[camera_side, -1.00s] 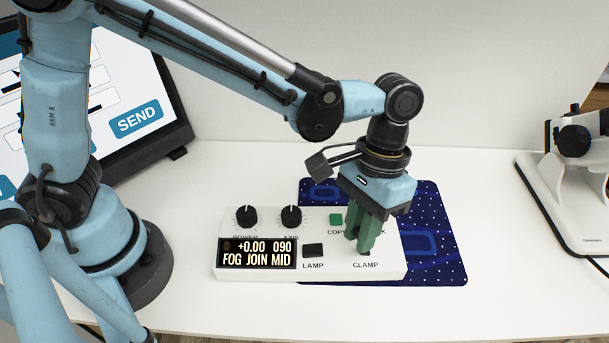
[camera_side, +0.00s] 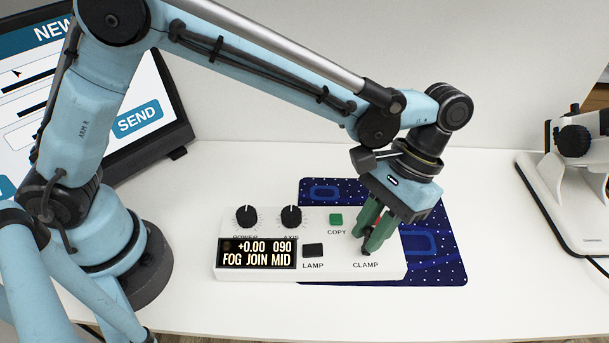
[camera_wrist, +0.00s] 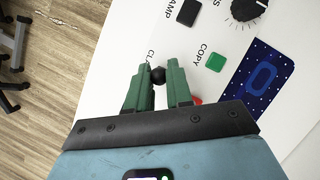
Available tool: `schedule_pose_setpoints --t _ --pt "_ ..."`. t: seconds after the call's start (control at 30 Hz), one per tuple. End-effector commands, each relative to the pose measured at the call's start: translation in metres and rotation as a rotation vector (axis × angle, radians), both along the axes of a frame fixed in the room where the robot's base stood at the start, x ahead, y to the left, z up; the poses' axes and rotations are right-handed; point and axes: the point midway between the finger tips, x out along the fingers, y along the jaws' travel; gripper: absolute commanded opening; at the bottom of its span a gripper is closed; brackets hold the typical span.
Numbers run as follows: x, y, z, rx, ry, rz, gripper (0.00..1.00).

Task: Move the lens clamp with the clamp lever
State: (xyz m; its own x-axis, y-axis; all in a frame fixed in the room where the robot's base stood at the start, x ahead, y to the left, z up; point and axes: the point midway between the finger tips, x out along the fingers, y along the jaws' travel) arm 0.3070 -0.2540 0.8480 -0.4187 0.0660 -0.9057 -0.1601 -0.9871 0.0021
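A white control box (camera_side: 330,270) lies on the table with a label "CLAMP" at its right front. My gripper (camera_side: 367,238) is tilted over that corner, its green fingers pointing down at the clamp lever. In the wrist view the lever's black ball (camera_wrist: 158,75) sits between the fingertips of my gripper (camera_wrist: 158,78) and fills the gap; the fingers look shut on it. The lever's stem is hidden. The display (camera_side: 257,254) reads "+0.00 090" and "FOG JOIN MID". I cannot make out the lens clamp itself.
The box has two black knobs, a black LAMP button (camera_side: 313,250) and a green COPY button (camera_side: 336,219). A red part (camera_wrist: 196,101) shows beside a finger. A blue mat (camera_side: 450,265) lies under the box. A screen (camera_side: 75,90) stands left, a white instrument (camera_side: 570,190) right.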

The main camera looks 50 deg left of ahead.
Motion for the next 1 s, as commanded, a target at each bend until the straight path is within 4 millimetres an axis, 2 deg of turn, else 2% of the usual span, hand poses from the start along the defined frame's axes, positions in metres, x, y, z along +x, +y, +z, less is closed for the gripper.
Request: schedule_pose_setpoints --t 0.03,0.13,0.53,0.67,1.0 --pt "0.001 0.000 0.000 0.000 -0.002 0.001 0.28" --pt "0.000 0.000 0.000 0.000 -0.001 0.001 0.41" --pt "0.003 0.000 0.006 0.000 0.000 0.000 0.41" --pt "0.009 -0.001 0.020 -0.001 0.000 0.000 0.41" --pt "0.033 -0.005 0.071 0.000 0.000 0.001 0.41"
